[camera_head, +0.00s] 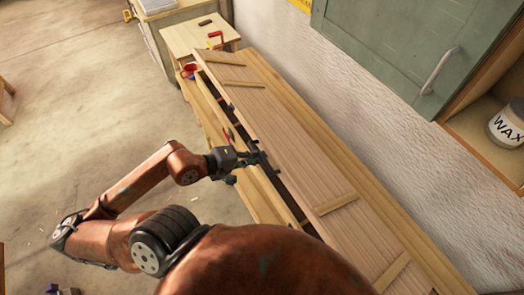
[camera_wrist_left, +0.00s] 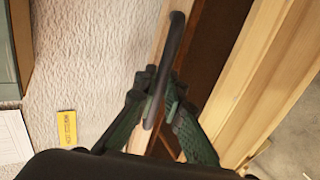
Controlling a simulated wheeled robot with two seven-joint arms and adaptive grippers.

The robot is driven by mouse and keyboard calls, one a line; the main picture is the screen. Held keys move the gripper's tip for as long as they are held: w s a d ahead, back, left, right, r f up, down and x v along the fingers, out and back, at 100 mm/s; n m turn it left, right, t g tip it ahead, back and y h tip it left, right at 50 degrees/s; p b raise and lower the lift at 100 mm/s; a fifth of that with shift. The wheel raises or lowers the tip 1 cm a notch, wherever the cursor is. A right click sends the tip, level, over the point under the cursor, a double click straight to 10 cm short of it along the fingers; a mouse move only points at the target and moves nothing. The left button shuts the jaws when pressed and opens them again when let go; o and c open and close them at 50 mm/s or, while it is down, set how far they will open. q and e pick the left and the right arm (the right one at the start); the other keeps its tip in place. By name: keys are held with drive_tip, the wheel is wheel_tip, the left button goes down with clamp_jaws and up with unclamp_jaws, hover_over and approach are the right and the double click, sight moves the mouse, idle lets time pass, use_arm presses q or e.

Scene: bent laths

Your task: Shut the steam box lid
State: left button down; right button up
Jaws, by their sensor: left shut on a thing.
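The steam box lid (camera_head: 285,130) is a long panel of pale planks with cross battens. It stands partly open, with a dark gap along its front edge above the box's front wall (camera_head: 262,195). My left gripper (camera_head: 252,159) is at the lid's front edge, around the middle of its length. In the left wrist view the gripper (camera_wrist_left: 160,92) is shut on a dark curved handle (camera_wrist_left: 176,40) on the lid's edge. The box wall (camera_wrist_left: 262,80) and its dark inside show to the right there. My right gripper is not in view.
A plaster wall (camera_head: 385,140) runs behind the box. A green cabinet (camera_head: 400,45) hangs above it, beside a shelf with a wax tin (camera_head: 508,124). A small wooden table (camera_head: 198,36) stands at the far end. The floor (camera_head: 80,120) at left is mostly clear.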

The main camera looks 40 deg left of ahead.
use_arm(q)
drive_tip(key=s+a+f, duration=0.1)
drive_tip(key=s+f, duration=0.2)
drive_tip(key=f, duration=1.1)
drive_tip(key=shift+s+a+f, duration=0.15)
drive_tip(key=shift+s+f, duration=0.2)
drive_tip(key=c, duration=1.7)
unclamp_jaws()
drive_tip(key=shift+s, duration=0.1)
drive_tip(key=b+v, duration=0.4)
drive_tip(key=v, duration=0.5)
drive_tip(key=shift+r+b, duration=0.1)
drive_tip(key=shift+b, duration=0.25)
